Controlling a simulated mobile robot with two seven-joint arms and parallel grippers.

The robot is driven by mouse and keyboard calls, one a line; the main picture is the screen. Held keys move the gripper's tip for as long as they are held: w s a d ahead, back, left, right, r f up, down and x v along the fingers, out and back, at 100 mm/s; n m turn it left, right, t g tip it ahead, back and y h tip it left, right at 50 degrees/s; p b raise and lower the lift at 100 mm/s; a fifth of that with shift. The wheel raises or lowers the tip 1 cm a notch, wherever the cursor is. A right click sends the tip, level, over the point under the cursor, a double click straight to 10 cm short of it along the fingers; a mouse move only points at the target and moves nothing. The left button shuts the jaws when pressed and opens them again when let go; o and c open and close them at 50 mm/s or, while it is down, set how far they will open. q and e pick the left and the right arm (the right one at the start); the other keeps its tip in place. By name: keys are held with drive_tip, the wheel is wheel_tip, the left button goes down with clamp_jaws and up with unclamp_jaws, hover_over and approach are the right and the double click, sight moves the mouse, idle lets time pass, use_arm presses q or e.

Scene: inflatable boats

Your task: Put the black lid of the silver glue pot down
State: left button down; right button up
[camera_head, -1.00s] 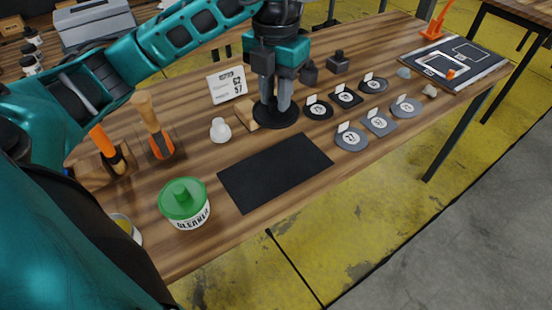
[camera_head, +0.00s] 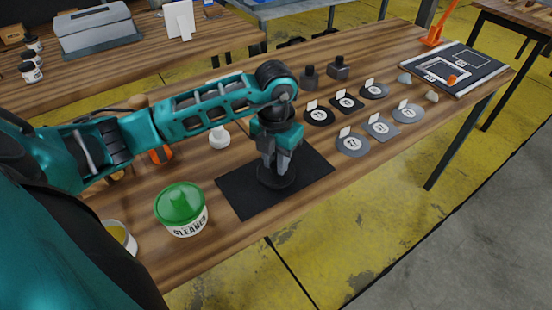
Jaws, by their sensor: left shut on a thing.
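My left gripper (camera_head: 277,160) is shut on the black lid (camera_head: 277,178), a round dark disc. The lid is over the black mat (camera_head: 243,196), at its middle right. I cannot tell whether it touches the mat or hangs just above it. An open silvery pot (camera_head: 122,238) with yellow inside stands at the lower left, partly hidden by my arm; it looks like the glue pot. My right gripper is out of view.
A green-lidded cleaner tub (camera_head: 181,208) stands left of the mat. A white knob-like piece (camera_head: 219,137) is behind it. Several labelled patches (camera_head: 352,144) lie to the right, with two dark bottles (camera_head: 338,68) behind. The mat's front left is bare.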

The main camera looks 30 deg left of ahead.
use_arm(q)
drive_tip(key=shift+f, duration=0.2)
drive_tip(key=c, duration=0.9)
unclamp_jaws()
drive_tip(key=shift+r, duration=0.1)
drive_tip(key=shift+r, duration=0.2)
wheel_tip(320, 180, up, 12)
drive_tip(key=shift+f+p, duration=0.1)
drive_tip(key=shift+p, duration=0.25)
drive_tip(key=shift+s, duration=0.1)
